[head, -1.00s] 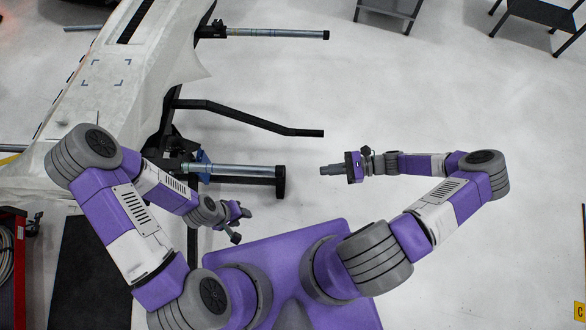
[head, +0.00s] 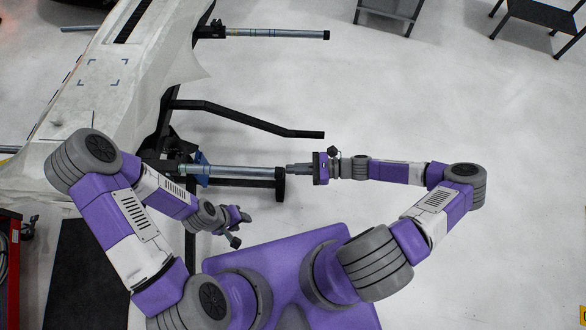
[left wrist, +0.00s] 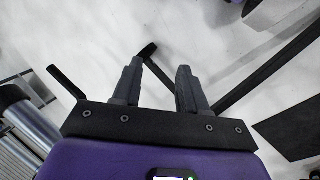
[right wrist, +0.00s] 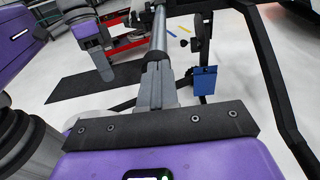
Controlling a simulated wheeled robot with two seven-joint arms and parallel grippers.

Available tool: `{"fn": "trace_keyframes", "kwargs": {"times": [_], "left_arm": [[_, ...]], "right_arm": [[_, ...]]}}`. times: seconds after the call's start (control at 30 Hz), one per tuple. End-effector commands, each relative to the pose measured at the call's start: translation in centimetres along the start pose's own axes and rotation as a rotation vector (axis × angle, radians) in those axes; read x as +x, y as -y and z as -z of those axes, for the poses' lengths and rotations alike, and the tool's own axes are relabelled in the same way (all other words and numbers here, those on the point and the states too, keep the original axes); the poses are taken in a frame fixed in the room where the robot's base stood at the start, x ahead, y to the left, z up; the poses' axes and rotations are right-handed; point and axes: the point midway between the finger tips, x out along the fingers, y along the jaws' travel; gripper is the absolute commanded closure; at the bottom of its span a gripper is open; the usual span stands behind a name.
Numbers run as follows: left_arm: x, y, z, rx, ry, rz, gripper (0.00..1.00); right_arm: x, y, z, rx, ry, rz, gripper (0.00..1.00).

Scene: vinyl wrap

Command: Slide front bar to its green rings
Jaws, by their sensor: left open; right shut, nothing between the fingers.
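The near silver bar (head: 240,171), which I take for the front bar, sticks out to the right from the black frame and ends at a black upright piece (head: 280,184). My right gripper (head: 288,168) is shut and empty at the bar's right end, in line with it. Whether its tips touch the end I cannot tell. In the right wrist view the closed fingers (right wrist: 157,72) point along the bar (right wrist: 159,30). My left gripper (head: 243,215) is open and empty below the bar; its spread fingers show in the left wrist view (left wrist: 158,72). I cannot make out green rings.
A second silver bar (head: 280,33) sticks out farther back. A bent black bar (head: 250,120) lies between the two. A blue part (head: 203,168) sits near the front bar's base. A white-covered panel (head: 130,90) lies left.

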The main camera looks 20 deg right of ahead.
Motion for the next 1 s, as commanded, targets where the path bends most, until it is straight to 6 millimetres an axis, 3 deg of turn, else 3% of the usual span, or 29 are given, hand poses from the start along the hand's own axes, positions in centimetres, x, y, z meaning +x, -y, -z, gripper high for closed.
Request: {"fn": "trace_keyframes", "kwargs": {"times": [0.47, 0.7, 1.0], "left_arm": [[0.1, 0.0, 0.0, 0.0, 0.0, 0.0, 0.57], [-1.1, -0.4, -0.1, 0.0, 0.0, 0.0, 0.57], [-0.9, -0.3, 0.0, 0.0, 0.0, 0.0, 0.57]], "right_arm": [[0.7, 0.0, -0.1, 0.0, 0.0, 0.0, 1.0], [2.2, 0.0, -0.3, 0.0, 0.001, -0.002, 1.0], [2.2, 0.0, -0.1, 0.0, 0.0, -0.001, 1.0]]}}
